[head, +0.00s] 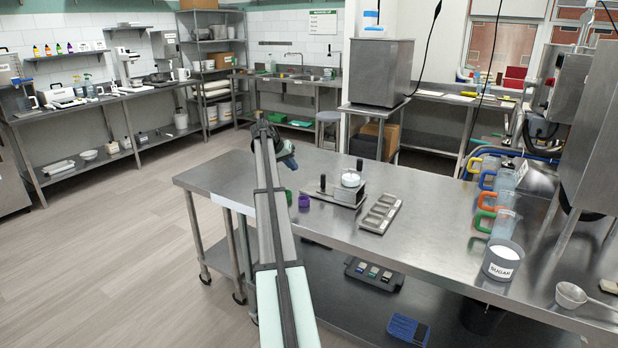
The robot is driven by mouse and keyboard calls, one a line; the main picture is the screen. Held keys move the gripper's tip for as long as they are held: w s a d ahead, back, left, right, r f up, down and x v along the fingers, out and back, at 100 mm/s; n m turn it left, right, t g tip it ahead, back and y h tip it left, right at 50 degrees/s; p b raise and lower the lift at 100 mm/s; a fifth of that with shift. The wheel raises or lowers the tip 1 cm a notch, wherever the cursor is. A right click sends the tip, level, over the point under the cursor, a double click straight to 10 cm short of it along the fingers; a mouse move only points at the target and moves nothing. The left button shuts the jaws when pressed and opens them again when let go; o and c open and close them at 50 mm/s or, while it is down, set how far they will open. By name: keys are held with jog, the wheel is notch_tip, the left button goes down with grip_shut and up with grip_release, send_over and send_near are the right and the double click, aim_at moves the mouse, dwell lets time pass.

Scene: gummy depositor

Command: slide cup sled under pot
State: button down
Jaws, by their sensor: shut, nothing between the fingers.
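The depositor (346,196) is a small metal block on the steel table, with a white round pot (351,179) on top and a black knob behind it. A flat metal plate with an upright black knob (322,183) sticks out at its left; it looks like the cup sled. How far it reaches under the pot cannot be made out. A purple cup (304,201) stands left of the plate. A green piece (288,196) beside it is partly hidden by my arm. My gripper (289,162) is shut and empty, apart from the plate, above and left of it; its fingertips are small and unclear.
A metal mold tray (381,213) with several compartments lies right of the depositor. The tabletop (430,230) between tray and jugs is clear.

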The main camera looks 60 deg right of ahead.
aim_at(329, 189)
jog(key=x, duration=1)
jog(key=shift+f, duration=0.1)
jog(key=shift+s+d, duration=0.25)
jog(key=shift+s, duration=0.35)
jog(key=shift+s+d, duration=0.25)
jog(key=shift+s, duration=0.3)
jog(key=shift+s+d, duration=0.4)
jog(key=shift+s, duration=0.3)
jog(key=shift+s, duration=2.05)
jog(key=w, duration=0.1)
jog(key=w+a, duration=0.2)
jog(key=w, duration=0.1)
jog(key=v, duration=1)
